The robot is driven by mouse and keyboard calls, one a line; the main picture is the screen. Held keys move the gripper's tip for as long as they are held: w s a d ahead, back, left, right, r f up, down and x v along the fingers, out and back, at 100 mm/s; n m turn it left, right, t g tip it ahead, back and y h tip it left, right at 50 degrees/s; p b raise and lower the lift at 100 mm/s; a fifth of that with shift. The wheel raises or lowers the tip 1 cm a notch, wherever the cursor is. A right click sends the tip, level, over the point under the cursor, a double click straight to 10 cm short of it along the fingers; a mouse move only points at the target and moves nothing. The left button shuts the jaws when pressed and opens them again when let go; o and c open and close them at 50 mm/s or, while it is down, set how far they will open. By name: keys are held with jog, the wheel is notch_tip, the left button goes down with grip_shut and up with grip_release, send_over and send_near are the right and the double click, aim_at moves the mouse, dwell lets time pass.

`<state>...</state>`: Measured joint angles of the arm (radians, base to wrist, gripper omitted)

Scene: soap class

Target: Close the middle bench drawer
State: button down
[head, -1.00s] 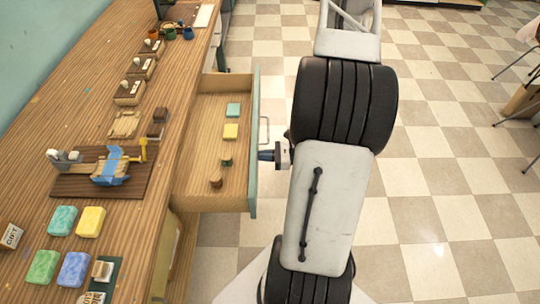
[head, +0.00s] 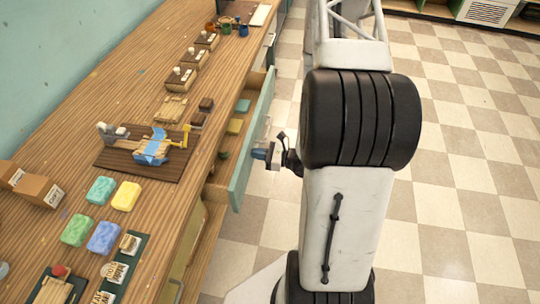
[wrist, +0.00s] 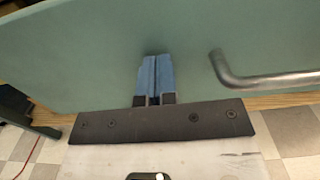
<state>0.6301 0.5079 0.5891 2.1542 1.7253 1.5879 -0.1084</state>
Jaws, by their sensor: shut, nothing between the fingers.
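The middle bench drawer (head: 253,137) is partly open, its green front standing out from the wooden bench (head: 150,75). Inside it I see a teal soap bar (head: 243,106), a yellow one (head: 235,126) and a small dark green item (head: 223,155). My gripper (head: 260,153) is at the outer face of the drawer front. In the wrist view, its blue fingers (wrist: 155,75) are shut together with nothing between them, against or very near the green panel (wrist: 100,50). The metal drawer handle (wrist: 260,78) is to their right, not held.
Soap bars (head: 103,190), a dark board with a blue and yellow tool (head: 150,150) and stamps (head: 195,58) sit on the bench top. An open lower space shows below the drawer. The checkered floor (head: 460,170) to the right is clear.

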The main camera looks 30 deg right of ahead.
aim_at(227, 150)
jog(key=x, duration=1.1)
jog(key=shift+w+a, duration=0.2)
jog(key=shift+a, duration=0.05)
jog(key=shift+w+a, duration=0.2)
jog(key=shift+w, duration=0.05)
jog(key=shift+w, duration=0.15)
jog(key=shift+d, duration=0.15)
jog(key=v, duration=1.4)
jog(key=shift+s, duration=0.35)
jog(key=shift+d, duration=0.1)
